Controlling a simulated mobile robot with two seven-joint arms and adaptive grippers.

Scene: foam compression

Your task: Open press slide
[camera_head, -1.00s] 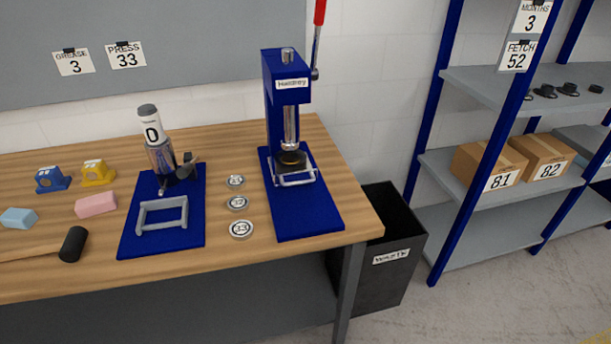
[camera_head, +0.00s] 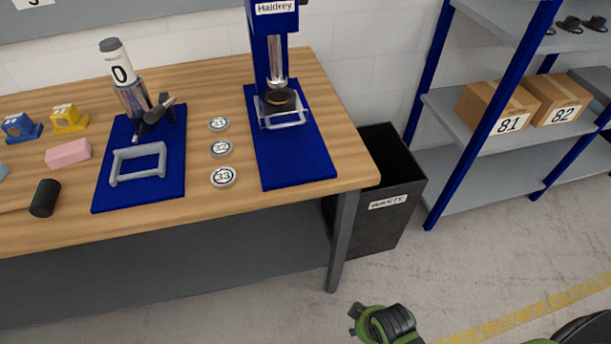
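The blue press (camera_head: 268,45) labelled Haidrey stands at the right end of the wooden bench, its top cut off by the picture's upper edge. Its slide (camera_head: 284,124), with a pale grey frame handle at the front, sits on the blue base plate below the silver ram. A dark round piece with a brassy edge (camera_head: 281,98) rests at the slide, under the ram. Neither gripper shows clearly. Green and black parts of my own body show at the bottom right, well away from the press.
Several numbered discs, including the 33 disc (camera_head: 222,177), lie left of the press. A second blue-based device (camera_head: 110,195) stands farther left. A black waste bin (camera_head: 388,225) is beside the bench, and blue shelving with boxes (camera_head: 495,105) stands right. Floor in front is partly clear.

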